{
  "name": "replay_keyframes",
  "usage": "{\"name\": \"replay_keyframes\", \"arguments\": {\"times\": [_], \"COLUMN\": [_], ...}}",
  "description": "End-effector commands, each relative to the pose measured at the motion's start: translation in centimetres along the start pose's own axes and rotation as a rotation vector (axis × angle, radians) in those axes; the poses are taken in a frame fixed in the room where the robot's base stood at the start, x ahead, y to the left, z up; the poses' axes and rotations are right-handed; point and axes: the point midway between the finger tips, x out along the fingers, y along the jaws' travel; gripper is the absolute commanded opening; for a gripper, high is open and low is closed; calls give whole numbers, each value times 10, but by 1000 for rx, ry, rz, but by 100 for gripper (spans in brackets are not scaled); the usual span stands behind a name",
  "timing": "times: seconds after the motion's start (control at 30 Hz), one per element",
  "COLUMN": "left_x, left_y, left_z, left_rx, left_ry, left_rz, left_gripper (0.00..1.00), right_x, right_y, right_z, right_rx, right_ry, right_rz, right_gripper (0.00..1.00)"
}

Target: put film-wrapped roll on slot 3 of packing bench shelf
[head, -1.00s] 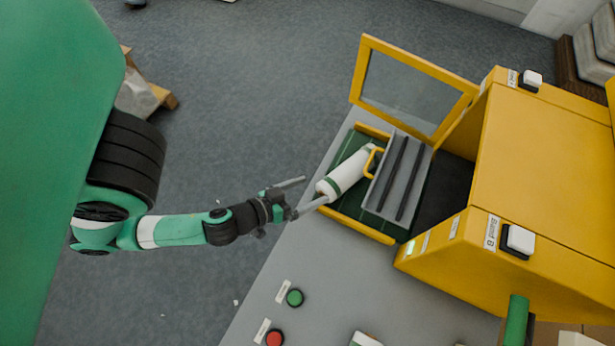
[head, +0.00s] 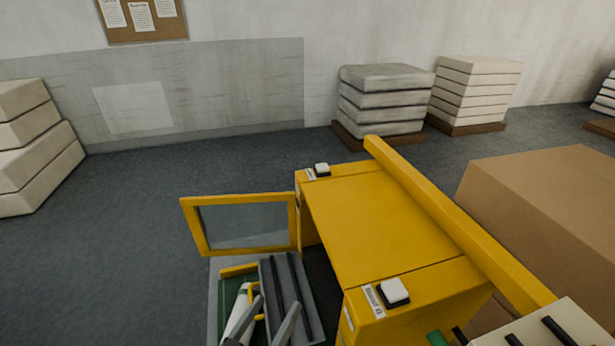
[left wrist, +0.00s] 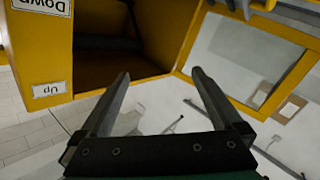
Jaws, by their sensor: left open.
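A white roll (head: 238,305), likely the film-wrapped one, lies on the green bed (head: 228,290) in front of the yellow machine; its lower part is cut off by the frame edge. My left gripper (head: 279,301) is at the bottom of the head view, just right of the roll and over the grey ribbed plate. Its fingers are apart. The left wrist view shows the same open gripper (left wrist: 160,78) with nothing between its fingers. I cannot make out the shelf or slot 3. My right gripper is not in view.
The yellow machine (head: 385,225) stands right of the bed, its framed window door (head: 240,225) swung open at left. The left wrist view shows its dark opening (left wrist: 105,60). A large brown box (head: 560,210) is at right. Stacked pads (head: 385,95) stand by the wall.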

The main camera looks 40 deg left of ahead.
Motion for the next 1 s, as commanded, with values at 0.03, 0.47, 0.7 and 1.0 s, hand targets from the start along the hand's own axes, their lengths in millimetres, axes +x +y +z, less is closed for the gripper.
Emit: {"name": "replay_keyframes", "arguments": {"times": [0.03,0.47,0.7,1.0], "left_x": [20,-10,-31,-30], "left_y": [34,238,253,253], "left_z": [-37,-334,-364,-363], "left_rx": [-7,190,234,233], "left_ry": [75,692,777,772], "left_rz": [68,518,553,550], "left_gripper": [100,100,100,100], "right_x": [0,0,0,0], "right_y": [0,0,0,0], "right_z": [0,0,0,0], "right_rx": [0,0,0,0], "right_ry": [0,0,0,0], "right_rz": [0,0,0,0], "right_gripper": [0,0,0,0]}}
